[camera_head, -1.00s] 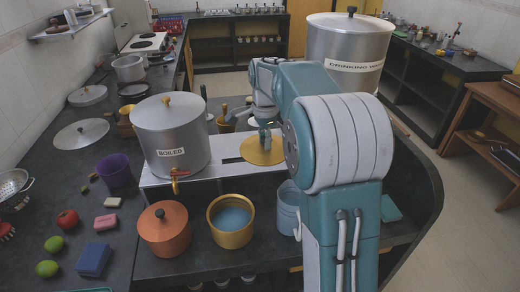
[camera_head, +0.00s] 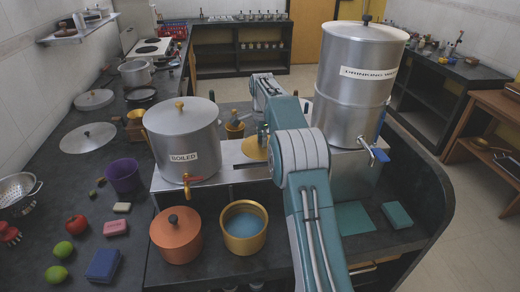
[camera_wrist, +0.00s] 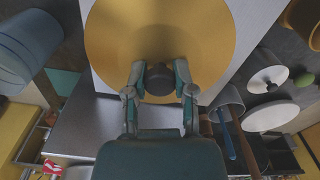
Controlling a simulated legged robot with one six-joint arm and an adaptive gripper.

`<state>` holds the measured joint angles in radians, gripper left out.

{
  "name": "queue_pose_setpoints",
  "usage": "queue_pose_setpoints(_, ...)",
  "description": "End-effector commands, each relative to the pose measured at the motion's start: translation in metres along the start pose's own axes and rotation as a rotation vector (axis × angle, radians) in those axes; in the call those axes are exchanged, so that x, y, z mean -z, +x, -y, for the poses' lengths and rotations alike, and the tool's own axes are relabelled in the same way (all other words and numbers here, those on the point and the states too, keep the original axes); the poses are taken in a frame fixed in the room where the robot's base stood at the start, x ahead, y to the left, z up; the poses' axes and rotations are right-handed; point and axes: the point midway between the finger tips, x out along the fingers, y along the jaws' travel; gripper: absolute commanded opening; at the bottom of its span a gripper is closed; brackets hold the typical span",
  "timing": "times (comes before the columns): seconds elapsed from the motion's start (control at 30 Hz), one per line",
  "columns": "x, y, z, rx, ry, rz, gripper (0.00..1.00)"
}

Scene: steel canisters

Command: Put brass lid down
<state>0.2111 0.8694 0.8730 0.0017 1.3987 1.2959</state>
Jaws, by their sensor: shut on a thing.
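The brass lid (camera_head: 253,150) shows as a gold disc above or against the steel stand, partly hidden by my arm in the head view. In the wrist view the lid (camera_wrist: 205,35) fills the top middle. My gripper (camera_wrist: 160,82) is shut on the lid's dark knob (camera_wrist: 160,75), one finger on each side. In the head view my gripper (camera_head: 263,135) is at the lid, small and partly covered by my arm. I cannot tell whether the lid touches the surface below. An open brass pot (camera_head: 243,243) with blue contents stands in front of the stand.
The steel stand (camera_head: 222,165) carries the large BOILED pot (camera_head: 183,140) left of the lid. The tall DRINKING WATER drum (camera_head: 355,85) stands right. An orange lidded pot (camera_head: 176,240) is beside the brass pot. A blue container (camera_wrist: 25,50) shows in the wrist view.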

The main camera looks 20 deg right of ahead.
Motion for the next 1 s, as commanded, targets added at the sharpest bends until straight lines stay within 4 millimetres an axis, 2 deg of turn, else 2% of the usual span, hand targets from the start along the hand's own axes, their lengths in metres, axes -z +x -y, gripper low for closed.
queue_pose_setpoints(0.03,0.004,0.009,0.005,0.000,0.003,0.002,0.00)
queue_pose_setpoints(0.1,0.007,0.015,0.011,0.001,0.003,0.003,0.00)
queue_pose_setpoints(0.33,0.001,0.024,0.020,0.000,0.001,-0.003,0.00)
queue_pose_setpoints(0.53,-0.001,0.052,0.019,-0.002,0.001,-0.004,0.00)
queue_pose_setpoints(0.87,0.004,0.056,0.019,0.001,0.003,0.000,0.00)
queue_pose_setpoints(0.9,0.004,0.056,0.019,0.001,0.003,-0.001,0.51)
queue_pose_setpoints(0.93,0.004,0.056,0.019,0.001,0.002,-0.001,0.65)
queue_pose_setpoints(1.0,0.002,0.055,0.019,0.000,0.002,-0.002,0.68)
